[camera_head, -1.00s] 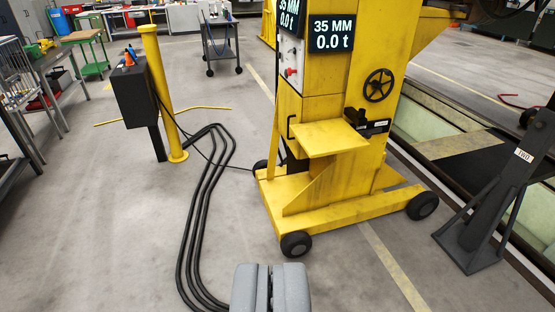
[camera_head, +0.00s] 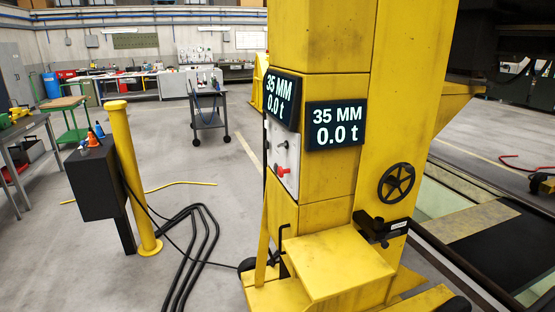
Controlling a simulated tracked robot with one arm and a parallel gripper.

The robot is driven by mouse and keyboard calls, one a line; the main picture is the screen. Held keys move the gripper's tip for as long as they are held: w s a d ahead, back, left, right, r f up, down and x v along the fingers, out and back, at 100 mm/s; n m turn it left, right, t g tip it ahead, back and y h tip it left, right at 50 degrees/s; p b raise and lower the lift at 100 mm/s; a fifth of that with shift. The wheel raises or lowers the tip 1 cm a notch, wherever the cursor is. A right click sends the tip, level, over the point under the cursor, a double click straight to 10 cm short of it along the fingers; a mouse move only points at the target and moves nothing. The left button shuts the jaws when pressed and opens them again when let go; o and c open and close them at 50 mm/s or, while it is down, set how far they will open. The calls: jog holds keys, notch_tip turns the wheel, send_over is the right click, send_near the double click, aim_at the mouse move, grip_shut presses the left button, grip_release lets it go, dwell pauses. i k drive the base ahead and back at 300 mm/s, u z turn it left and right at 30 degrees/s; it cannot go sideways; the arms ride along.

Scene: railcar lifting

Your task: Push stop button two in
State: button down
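A yellow lifting jack (camera_head: 335,210) stands in the middle of the view. On its left-facing side is a light grey control panel (camera_head: 287,157). A red button or knob (camera_head: 283,171) sticks out from the panel's lower part, with a small dark knob (camera_head: 284,145) above it. I cannot tell from here whether the red one is pressed in, and no number on it can be read. The panel is seen at a steep angle. My gripper is out of view.
Two displays (camera_head: 337,126) on the jack read 35 MM and 0.0 t. A yellow shelf (camera_head: 340,262), a black handwheel (camera_head: 396,183) and a handle project from the jack. A yellow post (camera_head: 133,180), dark box (camera_head: 94,183) and black cables (camera_head: 190,250) stand left.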

aim_at(281, 172)
jog(key=i, duration=1.9)
